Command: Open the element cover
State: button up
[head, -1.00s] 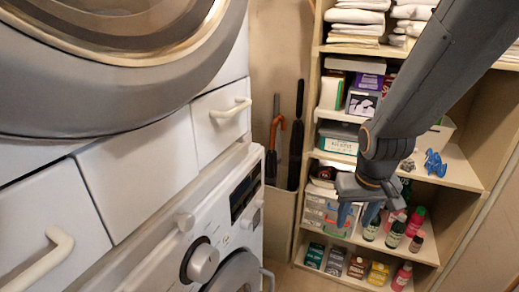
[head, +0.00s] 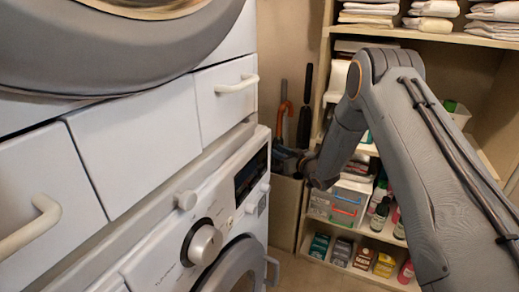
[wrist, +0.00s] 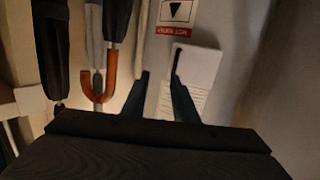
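My gripper (wrist: 161,88) shows two dark fingertips spread apart at the lower middle of the wrist view, with nothing seen between them. Ahead of them, on a pale wall, is a white slatted panel (wrist: 202,72) with a dark upright strip at its left edge; it may be the element cover, but I cannot be sure. The right fingertip overlaps the panel's lower left in the picture; I cannot tell if they touch. A red-and-white warning label (wrist: 176,17) is above it. In the head view my gripper (head: 308,168) is right of the machine; its fingers are unclear.
Umbrellas, one with an orange handle (wrist: 105,83), hang left of my gripper. The white washing machine (head: 225,215) stands on the left, with drawers above. Shelves with towels (head: 435,22), bottles and boxes (head: 362,258) stand behind my arm. Some floor shows between.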

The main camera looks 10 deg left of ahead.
jog(key=w+a+f+n+y, duration=0.1)
jog(key=w+a+y, duration=0.1)
jog(key=w+a, duration=0.3)
jog(key=shift+a+f, duration=0.15)
jog(key=shift+a, duration=1.35)
grip_shut()
dwell(0.4)
